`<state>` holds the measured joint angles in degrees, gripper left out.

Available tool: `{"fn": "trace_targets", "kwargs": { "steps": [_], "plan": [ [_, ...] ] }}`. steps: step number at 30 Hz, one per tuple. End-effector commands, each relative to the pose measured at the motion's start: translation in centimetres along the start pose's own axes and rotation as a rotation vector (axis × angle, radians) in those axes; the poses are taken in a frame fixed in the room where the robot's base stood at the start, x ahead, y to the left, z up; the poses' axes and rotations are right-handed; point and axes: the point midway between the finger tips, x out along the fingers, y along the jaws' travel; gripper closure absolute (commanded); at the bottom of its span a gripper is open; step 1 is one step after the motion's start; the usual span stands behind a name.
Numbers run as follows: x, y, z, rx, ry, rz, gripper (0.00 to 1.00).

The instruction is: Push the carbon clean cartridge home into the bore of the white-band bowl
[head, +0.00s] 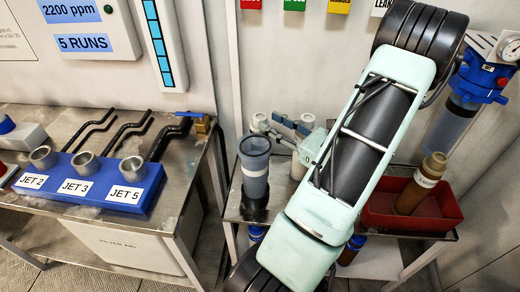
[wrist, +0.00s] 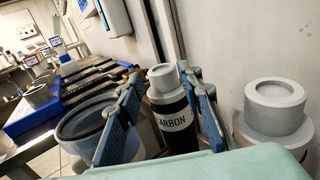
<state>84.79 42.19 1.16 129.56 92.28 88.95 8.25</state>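The carbon cartridge (wrist: 175,120) is a dark cylinder with a white CARBON label and a pale grey stepped top. It stands upright between my gripper's fingers (wrist: 160,80) in the wrist view. A gap shows between it and the left finger; the right finger is close beside it, and contact there cannot be told. My gripper (head: 282,122) is spread open in the head view, where the cartridge cannot be made out. A translucent blue bowl (head: 255,180) with a dark rim stands left of the gripper. It also shows in the wrist view (wrist: 78,130), left of the cartridge.
A pale stepped cylinder (wrist: 275,105) stands right of the fingers in the wrist view. A red bin (head: 440,215) holds a brown cartridge (head: 422,182). A blue-topped housing with a gauge (head: 485,75) is at right. The blue jet block (head: 90,180) sits on the left bench.

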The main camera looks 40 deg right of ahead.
Motion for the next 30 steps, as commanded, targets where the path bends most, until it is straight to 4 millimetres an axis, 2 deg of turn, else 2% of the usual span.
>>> {"fn": "trace_targets", "kwargs": {
  "steps": [12,20,30],
  "plan": [
    [5.0,-0.1,-0.6,-0.002,0.0,0.002,0.66],
    [5.4,-0.2,-0.6,-0.002,0.001,0.0,0.66],
    [5.3,-0.2,-0.6,-0.002,0.001,0.0,1.0]
  ]
}}
